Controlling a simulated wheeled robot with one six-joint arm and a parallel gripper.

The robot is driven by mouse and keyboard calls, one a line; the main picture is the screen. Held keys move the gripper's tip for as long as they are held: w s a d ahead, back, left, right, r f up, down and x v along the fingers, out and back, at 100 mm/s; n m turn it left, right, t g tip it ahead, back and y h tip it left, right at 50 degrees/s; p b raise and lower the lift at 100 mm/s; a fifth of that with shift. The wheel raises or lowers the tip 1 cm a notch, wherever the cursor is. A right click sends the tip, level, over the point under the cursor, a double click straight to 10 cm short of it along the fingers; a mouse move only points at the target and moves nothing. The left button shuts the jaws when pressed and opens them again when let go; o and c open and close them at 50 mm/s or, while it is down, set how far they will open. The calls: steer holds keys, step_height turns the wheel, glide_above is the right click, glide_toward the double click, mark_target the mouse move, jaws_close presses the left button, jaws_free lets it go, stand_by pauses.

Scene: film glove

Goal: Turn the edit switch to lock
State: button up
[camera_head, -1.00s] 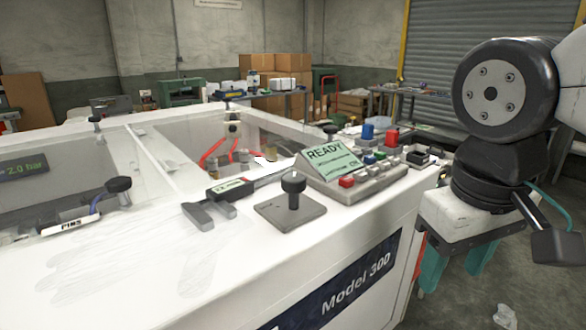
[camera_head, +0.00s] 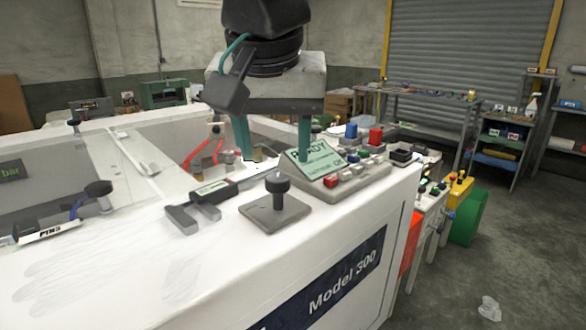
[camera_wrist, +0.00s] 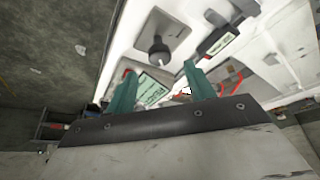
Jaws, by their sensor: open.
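No label for an edit switch or a lock position is legible, so I cannot tell which control it is. A black round knob on a short post (camera_head: 278,189) rises from a square grey plate on the white machine top; it also shows in the wrist view (camera_wrist: 158,48). Behind it is a control box with buttons (camera_head: 345,178) and a green READY display (camera_head: 325,158). My gripper (camera_head: 273,156) is open and empty, its teal fingers pointing down beyond the knob. Its right finger overlaps the display in the head view. The gripper also shows in the wrist view (camera_wrist: 159,70).
A grey forked caliper (camera_head: 205,203) lies left of the square plate. Open machine bays with red tubing (camera_head: 203,155) lie behind it. A black-knobbed fitting (camera_head: 99,190) is at the left. The front white top is clear. Shelves (camera_head: 500,140) stand at the back right.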

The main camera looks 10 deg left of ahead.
mark_target(277, 177)
steer(key=x, duration=0.5)
steer(key=c, duration=1)
